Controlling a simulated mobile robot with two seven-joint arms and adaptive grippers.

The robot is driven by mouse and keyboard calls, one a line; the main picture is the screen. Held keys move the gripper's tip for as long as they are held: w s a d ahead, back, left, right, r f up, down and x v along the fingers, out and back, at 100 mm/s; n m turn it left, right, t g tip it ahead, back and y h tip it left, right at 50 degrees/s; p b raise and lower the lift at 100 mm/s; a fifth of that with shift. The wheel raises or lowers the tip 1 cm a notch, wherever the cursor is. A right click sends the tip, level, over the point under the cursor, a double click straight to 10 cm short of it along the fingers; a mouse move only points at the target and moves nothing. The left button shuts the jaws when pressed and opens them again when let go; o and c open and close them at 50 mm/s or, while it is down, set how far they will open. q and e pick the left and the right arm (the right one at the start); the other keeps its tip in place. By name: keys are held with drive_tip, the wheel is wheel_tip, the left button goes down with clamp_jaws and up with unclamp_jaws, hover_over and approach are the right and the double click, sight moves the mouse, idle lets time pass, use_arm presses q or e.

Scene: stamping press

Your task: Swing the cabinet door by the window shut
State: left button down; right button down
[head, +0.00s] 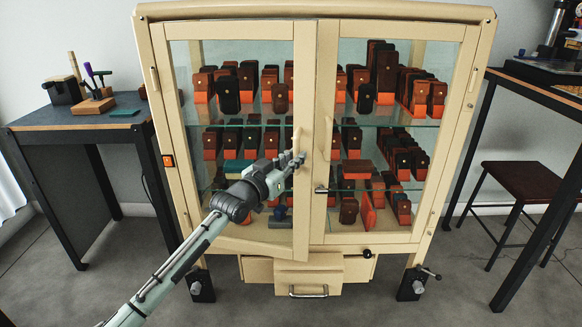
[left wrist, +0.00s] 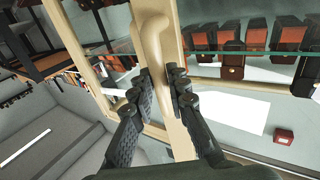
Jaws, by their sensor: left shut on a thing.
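The cream cabinet (head: 315,11) has two glass doors. Its left door (head: 230,31), on the side of the pale curtain, stands slightly ajar, with its free edge a little forward of the right door (head: 400,29). The left door's cream handle (head: 296,138) is upright near that edge. My left gripper (head: 297,161) is shut on this handle. In the left wrist view, the fingers (left wrist: 165,88) sit on both sides of the handle (left wrist: 154,42). The right door looks closed, with a small dark latch (head: 322,190). My right gripper is not in view.
Brown and orange leather cases (head: 228,95) fill the glass shelves. A dark workbench (head: 75,125) with tools stands at the left, near a pale curtain (head: 8,195). A table (head: 540,92) and stool (head: 522,182) stand at the right. The floor in front is partly clear.

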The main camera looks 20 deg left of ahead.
use_arm(q)
drive_tip(key=w+b, duration=0.1)
drive_tip(key=w, duration=0.1)
drive_tip(key=w+b, duration=0.1)
drive_tip(key=w, duration=0.1)
drive_tip(key=w+a+b, duration=0.1)
drive_tip(key=w, duration=0.1)
drive_tip(key=shift+w+a+r+b, duration=0.1)
drive_tip(key=shift+w+b, duration=0.15)
drive_tip(key=shift+b, duration=0.05)
drive_tip(key=shift+w, duration=0.1)
drive_tip(key=shift+w+a+b, duration=0.1)
drive_tip(key=shift+w+b, duration=0.45)
drive_tip(key=shift+b, duration=0.2)
drive_tip(key=c, duration=1.4)
unclamp_jaws()
drive_tip(key=shift+d, duration=0.2)
